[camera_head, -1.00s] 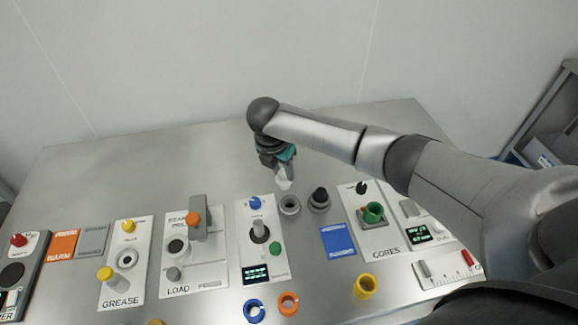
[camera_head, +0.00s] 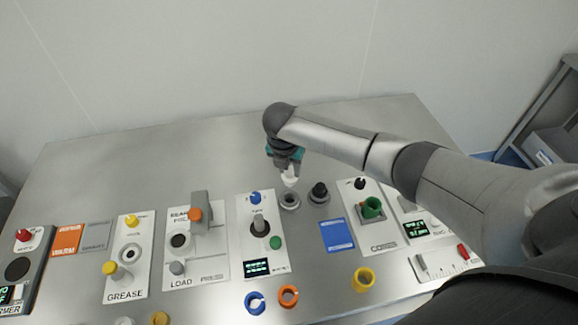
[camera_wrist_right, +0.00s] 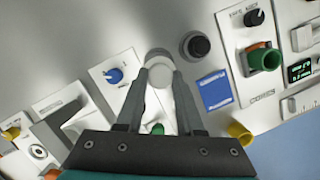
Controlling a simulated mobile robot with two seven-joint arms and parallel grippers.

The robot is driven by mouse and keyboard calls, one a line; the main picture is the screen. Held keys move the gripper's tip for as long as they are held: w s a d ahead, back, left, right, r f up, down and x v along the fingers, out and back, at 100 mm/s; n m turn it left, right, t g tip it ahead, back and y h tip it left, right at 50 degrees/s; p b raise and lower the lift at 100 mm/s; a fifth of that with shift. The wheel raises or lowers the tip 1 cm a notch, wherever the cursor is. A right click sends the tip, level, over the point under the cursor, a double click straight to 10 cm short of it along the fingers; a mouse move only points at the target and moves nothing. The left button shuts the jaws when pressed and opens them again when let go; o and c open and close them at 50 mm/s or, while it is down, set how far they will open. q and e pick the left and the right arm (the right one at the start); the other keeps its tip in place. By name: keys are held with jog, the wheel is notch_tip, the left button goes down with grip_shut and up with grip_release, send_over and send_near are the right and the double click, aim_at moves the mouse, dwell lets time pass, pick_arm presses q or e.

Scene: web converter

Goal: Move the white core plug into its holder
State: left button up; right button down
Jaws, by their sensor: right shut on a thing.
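The white core plug (camera_head: 290,178) is held between the fingertips of my right gripper (camera_head: 288,171). In the right wrist view the plug (camera_wrist_right: 159,72) shows as a pale round shape between the two fingers of the gripper (camera_wrist_right: 160,85). In the head view a grey ring-shaped holder (camera_head: 289,200) stands on the table just below the plug. The plug's lower end appears close to the holder's opening; I cannot tell whether it touches. A matching holder (camera_head: 319,193) beside it, to the right, has a black plug in it. My left gripper is not in view.
A panel with a blue knob (camera_head: 256,197) stands left of the holder. A blue pad (camera_head: 337,236) and the cores panel with a green cup (camera_head: 372,208) are to the right. Loose yellow (camera_head: 364,279), orange (camera_head: 288,295) and blue (camera_head: 254,302) rings lie in front. The table behind is clear.

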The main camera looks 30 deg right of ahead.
aim_at(288, 178)
jog(key=shift+f+b, duration=1.65)
jog(key=shift+f, duration=1.15)
jog(key=shift+r+p, duration=0.1)
jog(key=shift+p, duration=0.6)
jog(key=shift+f+b, duration=1.65)
jog(key=shift+f, duration=0.6)
jog(key=shift+c, duration=2.3)
grip_release()
jog(key=shift+r, duration=0.1)
jog(key=p+v, duration=0.3)
jog(key=v, duration=1.2)
